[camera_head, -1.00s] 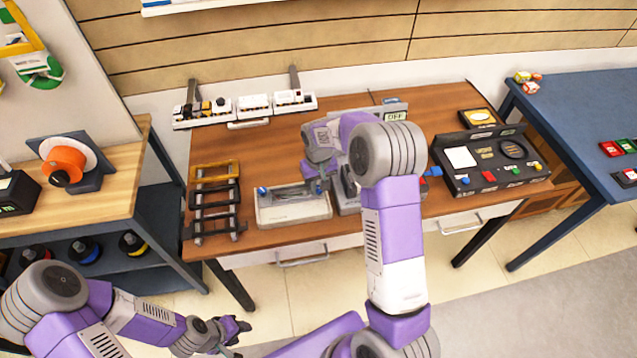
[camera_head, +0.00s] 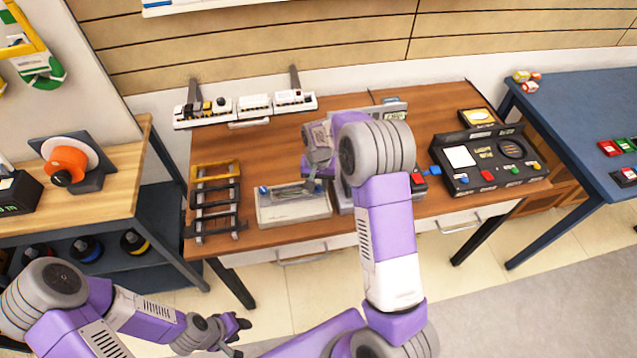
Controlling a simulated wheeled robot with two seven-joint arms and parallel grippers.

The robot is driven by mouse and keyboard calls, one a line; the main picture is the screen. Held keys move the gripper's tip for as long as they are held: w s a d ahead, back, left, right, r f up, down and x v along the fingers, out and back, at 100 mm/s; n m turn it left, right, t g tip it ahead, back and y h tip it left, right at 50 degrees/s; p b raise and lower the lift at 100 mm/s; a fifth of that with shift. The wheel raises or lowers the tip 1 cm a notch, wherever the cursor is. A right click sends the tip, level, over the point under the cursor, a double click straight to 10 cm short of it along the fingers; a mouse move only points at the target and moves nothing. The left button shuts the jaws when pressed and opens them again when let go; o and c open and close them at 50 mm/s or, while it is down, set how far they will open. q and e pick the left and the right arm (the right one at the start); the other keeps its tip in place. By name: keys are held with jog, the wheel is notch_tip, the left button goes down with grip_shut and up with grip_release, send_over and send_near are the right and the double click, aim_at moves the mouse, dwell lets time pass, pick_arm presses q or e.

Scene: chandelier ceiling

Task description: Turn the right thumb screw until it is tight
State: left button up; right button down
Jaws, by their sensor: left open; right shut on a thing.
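A grey-white fixture (camera_head: 293,212) lies at the front middle of the brown table. A blue knob, apparently the left thumb screw (camera_head: 263,190), shows at its back left corner. My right gripper (camera_head: 314,178) points down at the fixture's back right corner. It is shut on the right thumb screw, which the fingers hide. My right forearm covers the area just right of the fixture. My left gripper (camera_head: 238,335) is open and empty, low in front of the table, well away from the fixture.
A rack of dark handles (camera_head: 215,205) stands left of the fixture. A black control panel (camera_head: 488,165) is at the right. A toy train (camera_head: 245,108) sits along the back. A grey device is partly hidden behind my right arm.

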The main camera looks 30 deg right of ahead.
aim_at(319, 188)
jog(key=c, duration=0.9)
grip_release()
jog(key=shift+o, duration=0.2)
notch_tip(319, 188, up, 8)
jog(key=shift+f+p, duration=0.15)
jog(key=shift+p, duration=0.5)
jog(key=shift+s+f, duration=0.1)
